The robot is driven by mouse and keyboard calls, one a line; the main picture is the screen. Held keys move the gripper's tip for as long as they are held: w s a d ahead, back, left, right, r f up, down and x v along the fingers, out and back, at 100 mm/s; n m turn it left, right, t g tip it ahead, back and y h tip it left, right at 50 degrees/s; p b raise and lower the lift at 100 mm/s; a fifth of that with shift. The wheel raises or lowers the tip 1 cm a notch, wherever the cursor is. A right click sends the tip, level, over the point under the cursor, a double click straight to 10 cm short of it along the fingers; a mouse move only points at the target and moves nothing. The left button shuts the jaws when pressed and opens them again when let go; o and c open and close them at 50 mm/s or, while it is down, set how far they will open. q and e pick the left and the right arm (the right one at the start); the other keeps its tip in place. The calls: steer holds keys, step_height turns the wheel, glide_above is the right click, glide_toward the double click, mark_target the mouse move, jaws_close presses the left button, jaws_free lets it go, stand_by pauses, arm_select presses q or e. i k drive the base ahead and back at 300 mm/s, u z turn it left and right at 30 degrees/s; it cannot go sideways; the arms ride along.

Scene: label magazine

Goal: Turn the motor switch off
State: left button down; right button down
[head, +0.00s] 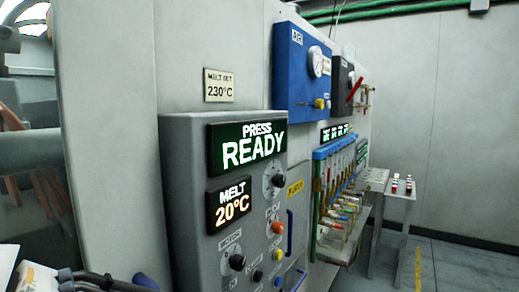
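The motor switch (237,262) is a black round knob under a label that reads MOTOR, low on the front of the grey press cabinet (185,160). Its exact pointer direction is too small to read. Above it a green display (247,146) reads PRESS READY, and a smaller display (233,205) reads MELT 20°C. Neither gripper's fingers can be made out in the head view. Dark and pale parts show at the bottom left corner, cut off by the frame.
Beside the motor switch are an orange knob (277,228), a larger dial (273,181) and a blue vertical handle (290,233). A blue air panel (303,65), a rack of blue-topped tubes (335,180) and a small table (390,186) stand farther right. Floor is clear at the right.

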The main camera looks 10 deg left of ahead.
mark_target(238, 262)
steer(key=u, duration=2.2)
steer(key=k, duration=0.9)
steer(key=z, duration=1.5)
steer(key=i, duration=0.5)
steer(key=u, duration=0.05)
